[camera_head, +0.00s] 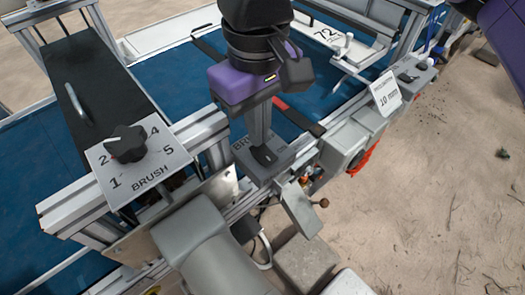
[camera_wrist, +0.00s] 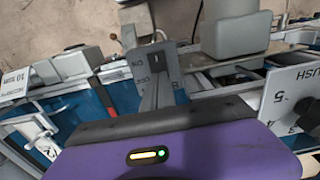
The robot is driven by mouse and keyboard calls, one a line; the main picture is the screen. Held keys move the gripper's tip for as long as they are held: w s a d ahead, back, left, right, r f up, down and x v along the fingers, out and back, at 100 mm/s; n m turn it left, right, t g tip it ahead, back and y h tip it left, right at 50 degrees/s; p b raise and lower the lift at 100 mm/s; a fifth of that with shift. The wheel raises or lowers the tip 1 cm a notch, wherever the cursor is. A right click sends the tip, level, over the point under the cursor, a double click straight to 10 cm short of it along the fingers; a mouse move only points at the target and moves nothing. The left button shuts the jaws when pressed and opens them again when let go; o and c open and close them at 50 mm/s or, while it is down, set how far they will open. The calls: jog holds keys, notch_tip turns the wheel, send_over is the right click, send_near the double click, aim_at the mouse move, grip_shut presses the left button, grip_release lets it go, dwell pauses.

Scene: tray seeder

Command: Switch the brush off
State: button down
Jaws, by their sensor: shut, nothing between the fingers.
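The brush switch box (camera_head: 281,158) is a small grey box on the machine's front rail, in the middle of the head view. Its label begins "BRU"; the rest is covered. A black switch (camera_head: 265,156) sits on its top face. My gripper (camera_head: 262,146) is shut and points down at the switch, its tips at or just above it; I cannot tell if they touch. In the wrist view the box (camera_wrist: 172,63) shows beyond my fingers (camera_wrist: 158,82), with "ON" lettering upside down. Which way the switch is set is unclear.
A BRUSH dial plate (camera_head: 170,165) with a black star knob (camera_head: 126,143) and numbers stands to the left. A grey rounded housing (camera_head: 205,240) lies in front. A "10 mm" sign (camera_head: 386,93) and another switch box (camera_head: 412,75) are to the right. Sandy ground lies beyond.

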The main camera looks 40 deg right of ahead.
jog(key=shift+f+b, duration=1)
jog(key=shift+b, duration=0.15)
dwell(1.2)
jog(key=shift+r+p, duration=1.65)
jog(key=shift+r, duration=1.9)
